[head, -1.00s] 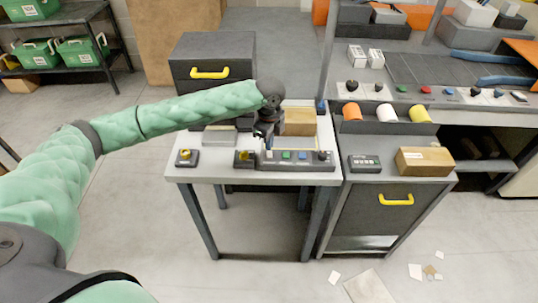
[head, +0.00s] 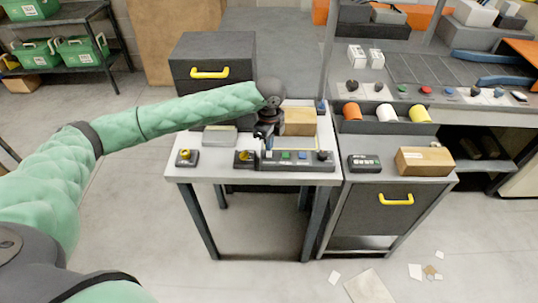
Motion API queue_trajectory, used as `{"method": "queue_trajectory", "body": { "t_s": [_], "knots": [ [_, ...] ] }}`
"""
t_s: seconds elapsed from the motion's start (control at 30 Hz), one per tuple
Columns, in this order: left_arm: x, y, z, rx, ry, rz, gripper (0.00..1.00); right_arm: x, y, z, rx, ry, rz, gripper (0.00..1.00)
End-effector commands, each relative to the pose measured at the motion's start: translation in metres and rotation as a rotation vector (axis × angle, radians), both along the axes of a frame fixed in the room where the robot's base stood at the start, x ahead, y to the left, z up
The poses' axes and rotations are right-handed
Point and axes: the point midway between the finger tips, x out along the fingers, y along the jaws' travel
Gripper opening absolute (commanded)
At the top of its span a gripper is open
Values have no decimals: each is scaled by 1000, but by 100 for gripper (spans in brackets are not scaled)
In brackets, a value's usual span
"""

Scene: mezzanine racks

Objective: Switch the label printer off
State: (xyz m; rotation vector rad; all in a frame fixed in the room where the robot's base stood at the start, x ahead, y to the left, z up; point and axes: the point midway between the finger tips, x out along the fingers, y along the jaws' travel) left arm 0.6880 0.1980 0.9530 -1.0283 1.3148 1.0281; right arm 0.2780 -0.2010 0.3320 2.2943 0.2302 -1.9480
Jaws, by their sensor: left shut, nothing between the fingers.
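A dark control strip (head: 300,165) lies along the front edge of the white-topped table (head: 205,172). It carries a yellow knob (head: 244,156), a green button (head: 286,156), a blue button (head: 302,156) and a dark lever or knob (head: 322,156) at its right end. I cannot tell for certain which thing is the label printer. My left gripper (head: 267,146) is shut and empty, pointing down just above or behind the strip, between the yellow knob and the green button. Whether it touches the strip is unclear. It hides part of the tabletop behind. My right gripper is out of view.
A small box with a yellow knob (head: 186,157) sits at the table's left front. A cardboard box (head: 299,122) stands right of my gripper. A dark drawer unit (head: 212,58) is behind. A cabinet (head: 378,215) with a small keypad (head: 364,163) and brown box (head: 425,161) adjoins on the right.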

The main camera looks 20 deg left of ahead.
Motion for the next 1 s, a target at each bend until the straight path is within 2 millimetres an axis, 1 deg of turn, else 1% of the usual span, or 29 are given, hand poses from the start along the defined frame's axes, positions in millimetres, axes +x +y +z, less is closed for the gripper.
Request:
{"method": "queue_trajectory", "body": {
  "t_s": [0.77,1.0],
  "knots": [
    [0,0,-10,0,0,0,0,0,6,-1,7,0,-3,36],
    [0,0,-13,0,0,0,0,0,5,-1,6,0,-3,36]
  ]
}}
